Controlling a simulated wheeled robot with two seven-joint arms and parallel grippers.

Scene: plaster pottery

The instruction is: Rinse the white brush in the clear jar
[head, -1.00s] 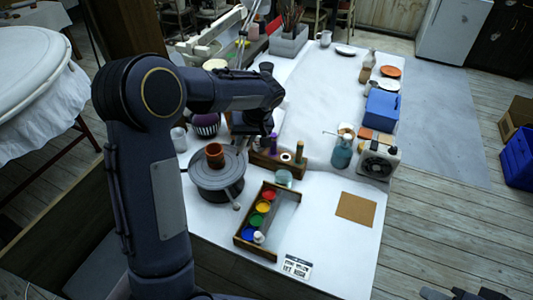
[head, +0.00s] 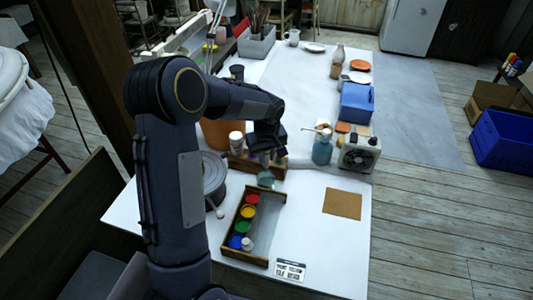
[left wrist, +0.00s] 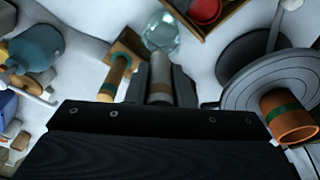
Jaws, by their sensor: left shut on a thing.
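My left gripper (head: 267,150) is over the worktable by the wooden rack; its tips are hard to make out in the head view. In the left wrist view the gripper (left wrist: 160,88) is shut on a pale brush (left wrist: 160,78) with a brown band, apparently the white brush. The clear jar (head: 266,179) stands on the table just in front of the rack. In the left wrist view the jar (left wrist: 162,33) lies just beyond the brush's end. I cannot tell the brush's height above it. My right gripper is not in view.
The wooden rack (head: 240,164) holds another brush (left wrist: 117,72) close beside the gripper. A paint tray (head: 262,255) lies in front of the jar. A blue bottle (head: 322,150) stands right; table around the brown board (head: 342,203) is clear.

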